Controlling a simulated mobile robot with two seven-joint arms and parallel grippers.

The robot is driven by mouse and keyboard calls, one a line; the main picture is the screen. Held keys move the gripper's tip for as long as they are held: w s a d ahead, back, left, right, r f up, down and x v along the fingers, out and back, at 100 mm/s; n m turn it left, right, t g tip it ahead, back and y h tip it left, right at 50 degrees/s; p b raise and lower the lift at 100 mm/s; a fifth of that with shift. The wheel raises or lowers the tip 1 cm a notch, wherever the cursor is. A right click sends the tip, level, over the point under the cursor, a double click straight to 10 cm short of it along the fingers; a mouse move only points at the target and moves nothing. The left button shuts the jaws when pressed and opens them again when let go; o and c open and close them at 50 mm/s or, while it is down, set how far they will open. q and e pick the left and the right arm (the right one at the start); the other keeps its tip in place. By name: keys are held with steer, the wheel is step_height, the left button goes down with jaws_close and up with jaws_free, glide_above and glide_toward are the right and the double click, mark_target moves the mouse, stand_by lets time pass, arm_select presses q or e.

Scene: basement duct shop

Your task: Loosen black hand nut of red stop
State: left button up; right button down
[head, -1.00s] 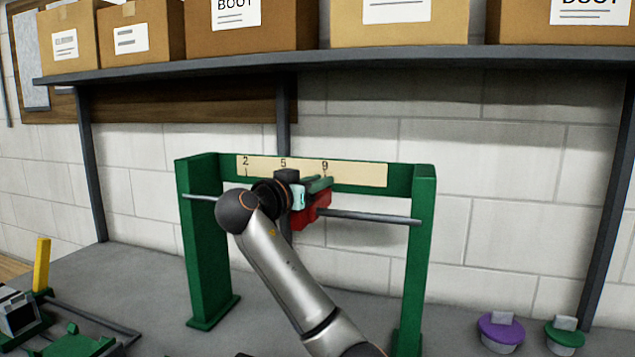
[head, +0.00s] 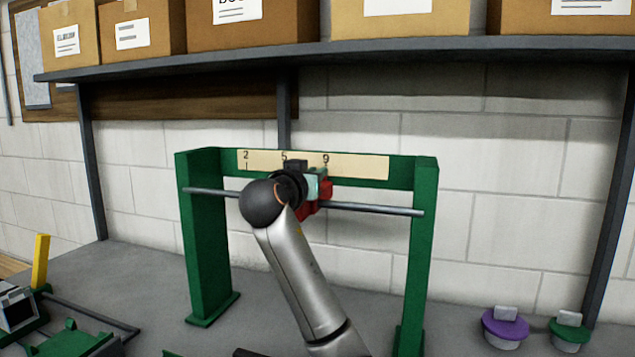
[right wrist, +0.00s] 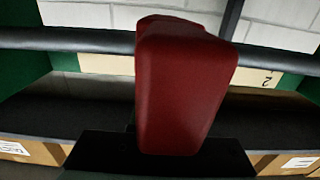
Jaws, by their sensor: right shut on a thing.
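The red stop (head: 326,190) sits on the grey rod of the green frame, just below the number scale near the 9. My right gripper (head: 314,186) is at the stop, reaching in from its left and front, and covers much of it. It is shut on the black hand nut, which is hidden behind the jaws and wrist. In the right wrist view the red stop (right wrist: 185,90) fills the middle, close to the camera, with a dark shape below it that I cannot identify. My left gripper is not in view.
The green frame (head: 420,245) stands on the grey bench, its rod (head: 385,209) running between two posts. The scale (head: 360,167) is behind the gripper. Cardboard boxes stand on a shelf (head: 430,48) above. A purple-lidded pot (head: 505,328) and a green-lidded pot (head: 568,333) are at right.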

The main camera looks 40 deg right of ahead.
steer(key=c, duration=0.9)
jaws_free()
steer(key=shift+a, duration=0.1)
steer(key=b+v, duration=0.1)
steer(key=v, duration=1.1)
steer(key=shift+s+a+b, duration=0.15)
steer(key=shift+s+b, duration=0.05)
steer(key=shift+b, duration=0.15)
